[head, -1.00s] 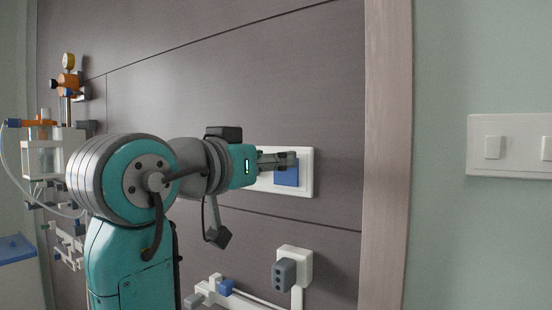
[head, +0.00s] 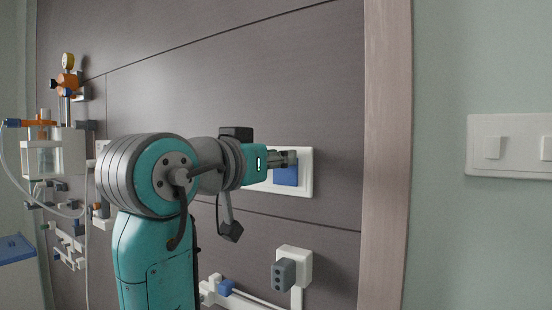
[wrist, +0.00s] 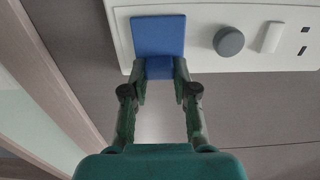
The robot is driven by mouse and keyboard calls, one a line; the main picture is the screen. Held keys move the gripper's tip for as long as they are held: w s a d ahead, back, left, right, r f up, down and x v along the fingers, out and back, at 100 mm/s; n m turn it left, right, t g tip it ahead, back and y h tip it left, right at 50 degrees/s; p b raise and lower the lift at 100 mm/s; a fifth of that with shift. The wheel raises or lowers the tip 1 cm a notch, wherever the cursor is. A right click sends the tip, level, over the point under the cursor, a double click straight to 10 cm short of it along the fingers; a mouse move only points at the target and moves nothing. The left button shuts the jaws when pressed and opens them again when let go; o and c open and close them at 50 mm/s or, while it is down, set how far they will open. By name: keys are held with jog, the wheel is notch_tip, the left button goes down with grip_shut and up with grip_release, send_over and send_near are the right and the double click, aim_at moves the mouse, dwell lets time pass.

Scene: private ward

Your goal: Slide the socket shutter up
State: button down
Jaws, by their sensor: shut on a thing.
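The blue socket shutter (head: 286,175) is on a white wall plate (head: 307,172) on the grey-brown panel. In the wrist view the shutter (wrist: 158,34) is a flat blue square with a small tab at its edge. My gripper (wrist: 161,75) is shut on that tab, one finger at each side. In the head view my gripper (head: 288,158) reaches the plate from the left, over the upper part of the shutter. My wrist hides the left part of the plate. Whatever lies behind the shutter is hidden.
A grey round knob (wrist: 228,41) and a white switch (wrist: 271,37) sit beside the shutter on the plate. Below is a white box with a grey socket (head: 284,274). A wooden post (head: 388,150) stands to the right. Medical fittings (head: 55,150) hang at the left.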

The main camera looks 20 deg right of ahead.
notch_tip(320, 180, up, 7)
jog(key=shift+f, duration=0.15)
dwell(0.4)
jog(key=c, duration=0.9)
grip_release()
jog(key=v, duration=1.2)
